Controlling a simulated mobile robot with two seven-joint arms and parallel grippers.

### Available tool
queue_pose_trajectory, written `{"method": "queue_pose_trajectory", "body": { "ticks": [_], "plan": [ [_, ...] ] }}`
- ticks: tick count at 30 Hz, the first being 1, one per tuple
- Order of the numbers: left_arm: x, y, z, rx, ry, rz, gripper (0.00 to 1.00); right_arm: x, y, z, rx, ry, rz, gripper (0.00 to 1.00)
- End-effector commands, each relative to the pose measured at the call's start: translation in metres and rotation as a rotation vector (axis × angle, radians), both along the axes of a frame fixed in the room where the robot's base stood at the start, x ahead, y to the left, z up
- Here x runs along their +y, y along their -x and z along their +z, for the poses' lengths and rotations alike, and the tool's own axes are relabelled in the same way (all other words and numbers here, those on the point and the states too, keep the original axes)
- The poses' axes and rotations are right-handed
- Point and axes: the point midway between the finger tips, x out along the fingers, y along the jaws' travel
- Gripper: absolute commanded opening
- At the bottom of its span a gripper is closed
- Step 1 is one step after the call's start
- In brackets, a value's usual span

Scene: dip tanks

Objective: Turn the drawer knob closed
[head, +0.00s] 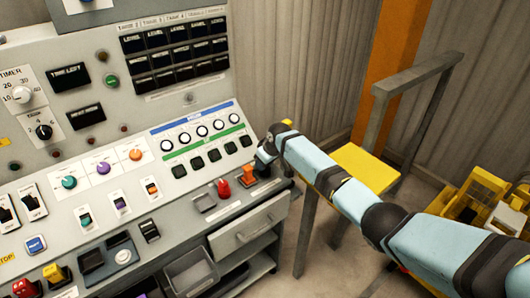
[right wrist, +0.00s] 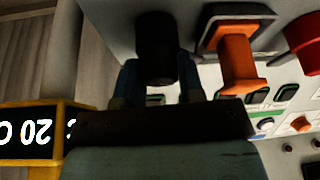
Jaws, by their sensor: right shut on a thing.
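A black cylindrical knob (right wrist: 157,45) stands out from the grey panel in the right wrist view. My right gripper (right wrist: 158,78) has one finger on each side of it and is shut on it. In the head view my right gripper (head: 263,160) is at the right end of the sloped control console, and the knob is hidden or too small to tell there. The grey drawer (head: 250,228) below the console edge looks closed, with a small handle on its front. My left gripper is not in view.
An orange switch (head: 249,175) and a red knob (head: 223,188) sit close to the left of my right gripper. A yellow-framed display (right wrist: 35,130) is near it in the wrist view. A grey railing (head: 415,75) and yellow platform (head: 365,167) stand to the right.

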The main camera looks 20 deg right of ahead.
Motion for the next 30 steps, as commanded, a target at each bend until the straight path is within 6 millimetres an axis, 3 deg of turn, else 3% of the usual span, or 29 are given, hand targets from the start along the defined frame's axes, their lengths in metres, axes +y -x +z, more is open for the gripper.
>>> {"method": "queue_pose_trajectory", "body": {
  "ticks": [1,9,30],
  "plan": [
    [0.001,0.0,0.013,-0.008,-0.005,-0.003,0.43,0.001,0.001,0.006,0.004,-0.001,-0.042,0.12],
    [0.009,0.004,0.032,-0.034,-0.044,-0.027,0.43,0.001,0.001,0.004,0.003,0.0,-0.299,0.12],
    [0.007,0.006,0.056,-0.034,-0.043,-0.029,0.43,0.001,0.0,0.0,0.002,0.001,-0.858,0.12]
  ]
}}
